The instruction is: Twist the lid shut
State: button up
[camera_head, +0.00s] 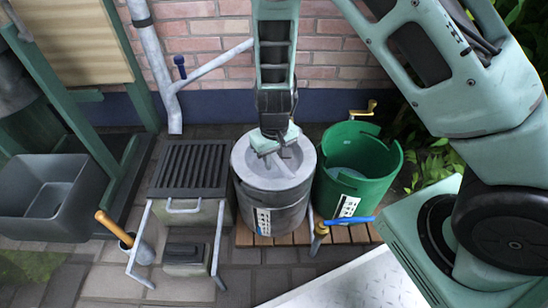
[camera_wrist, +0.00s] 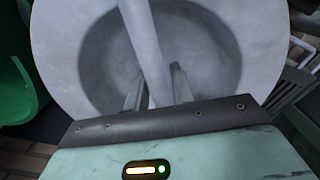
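The lid (camera_head: 270,172) is a round grey disc with a recessed middle and a bar across it. It sits on top of the grey metal churn (camera_head: 277,213), which stands upright with a label on its front. In the wrist view the lid's pale rim (camera_wrist: 262,45) surrounds the recess, and the bar (camera_wrist: 148,45) runs down between my two fingers. My gripper (camera_head: 281,157) points down into the recess from above. In the wrist view its narrow fingers (camera_wrist: 157,85) stand close on both sides of the bar and appear shut on it. The bar's lower end is hidden behind my gripper's body.
A green tub (camera_head: 385,181) stands close on the churn's right, on the same wooden slats (camera_head: 352,236). A blue-handled tap (camera_head: 335,226) is in front. A slatted grate stand (camera_head: 190,168) is on the left. A brick wall (camera_head: 215,62) with a grey pipe (camera_head: 157,70) is behind.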

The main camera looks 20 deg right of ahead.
grip_shut()
dwell(1.2)
